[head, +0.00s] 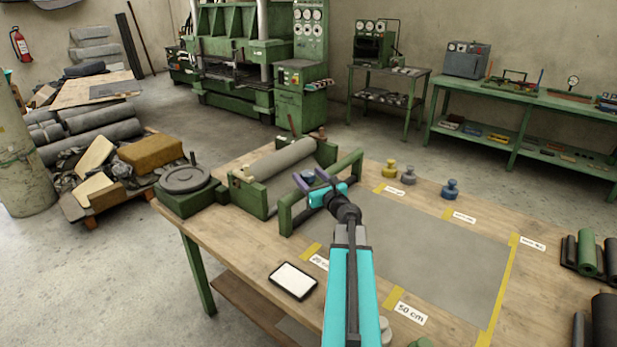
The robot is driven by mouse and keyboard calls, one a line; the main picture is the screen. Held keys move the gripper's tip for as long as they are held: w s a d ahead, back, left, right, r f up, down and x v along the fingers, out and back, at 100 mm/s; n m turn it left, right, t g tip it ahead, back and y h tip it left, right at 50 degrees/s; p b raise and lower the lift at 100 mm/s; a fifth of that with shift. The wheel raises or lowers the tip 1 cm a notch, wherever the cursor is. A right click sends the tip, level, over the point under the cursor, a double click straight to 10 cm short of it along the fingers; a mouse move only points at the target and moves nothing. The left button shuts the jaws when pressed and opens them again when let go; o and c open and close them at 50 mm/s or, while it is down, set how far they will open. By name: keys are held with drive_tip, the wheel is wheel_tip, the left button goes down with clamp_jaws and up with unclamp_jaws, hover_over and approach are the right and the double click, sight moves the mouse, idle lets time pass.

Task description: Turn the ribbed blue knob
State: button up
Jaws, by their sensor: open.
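A small dark blue knob (308,176) shows at the near right end of the green roller stand (246,195), close to the purple fingertips of my gripper (310,180). Its ribs are too small to make out. My gripper is open, with one finger to each side of the knob in the picture. I cannot tell whether the fingers touch it or are still apart from it. My turquoise gripper body and arm come up from the bottom of the view and hide part of the green frame (287,215) behind them.
A grey sheet (440,255) with yellow tape marks lies on the wooden table (240,245). A yellow weight (389,169), a grey weight (408,176) and a blue weight (450,189) stand at its back edge. A framed white pad (293,281) lies in front; dark rolls (585,253) lie right.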

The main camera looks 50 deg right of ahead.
drive_tip(key=p+v, duration=0.1)
drive_tip(key=v, duration=0.7)
drive_tip(key=p, duration=0.1)
drive_tip(key=s+p, duration=0.1)
drive_tip(key=shift+a+r+p, duration=0.15)
drive_tip(key=shift+a+p, duration=0.05)
drive_tip(key=shift+p, duration=0.2)
drive_tip(key=shift+p+v, duration=1.85)
drive_tip(key=shift+p, duration=2.25)
drive_tip(key=shift+s, duration=0.1)
drive_tip(key=shift+s, duration=0.1)
